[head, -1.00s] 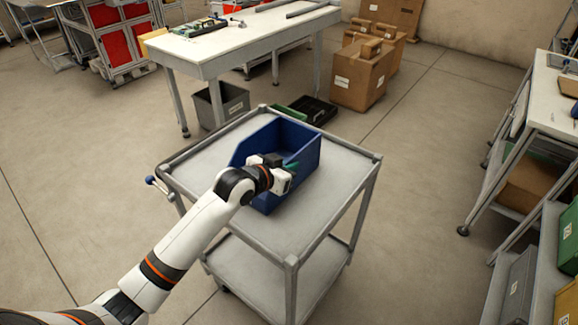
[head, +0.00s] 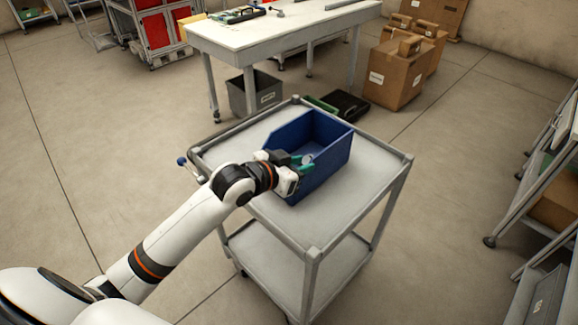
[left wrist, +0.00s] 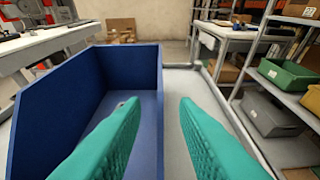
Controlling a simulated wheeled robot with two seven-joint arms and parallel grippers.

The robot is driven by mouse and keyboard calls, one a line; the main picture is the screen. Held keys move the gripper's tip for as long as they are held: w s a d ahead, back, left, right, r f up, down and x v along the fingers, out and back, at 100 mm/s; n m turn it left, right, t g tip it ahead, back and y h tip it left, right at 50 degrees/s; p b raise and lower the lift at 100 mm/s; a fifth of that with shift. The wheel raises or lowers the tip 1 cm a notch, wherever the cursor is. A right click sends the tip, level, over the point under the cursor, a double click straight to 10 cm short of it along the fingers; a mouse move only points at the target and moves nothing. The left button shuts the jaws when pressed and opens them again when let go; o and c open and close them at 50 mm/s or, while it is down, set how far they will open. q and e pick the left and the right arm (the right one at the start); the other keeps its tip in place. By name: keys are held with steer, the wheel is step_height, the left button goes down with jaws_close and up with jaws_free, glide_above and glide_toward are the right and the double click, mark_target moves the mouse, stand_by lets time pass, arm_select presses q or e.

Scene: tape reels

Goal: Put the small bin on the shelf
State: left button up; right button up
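The small bin is the open blue bin (head: 325,165), standing upright on the top deck of a grey cart (head: 262,211). My left gripper (head: 303,166) is at the bin's near end, its green fingers apart. In the left wrist view the blue bin (left wrist: 85,85) fills the left and centre. There the gripper (left wrist: 159,102) is open, one finger over the bin's inside and the other beyond its right side wall. I cannot tell whether either finger touches the wall. A shelf rack (left wrist: 240,105) stands at the right of the left wrist view. My right gripper is not in view.
A white worktable (head: 270,35) stands behind the cart, with a grey bin (head: 255,95) under it. Cardboard boxes (head: 395,75) are on the floor at the back. The rack carries a green bin (left wrist: 290,75) and a grey bin (left wrist: 268,113). Floor left of the cart is clear.

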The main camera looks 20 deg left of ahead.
arm_select(q)
steer(key=v, duration=0.4)
steer(key=shift+s, duration=0.1)
stand_by(0.3)
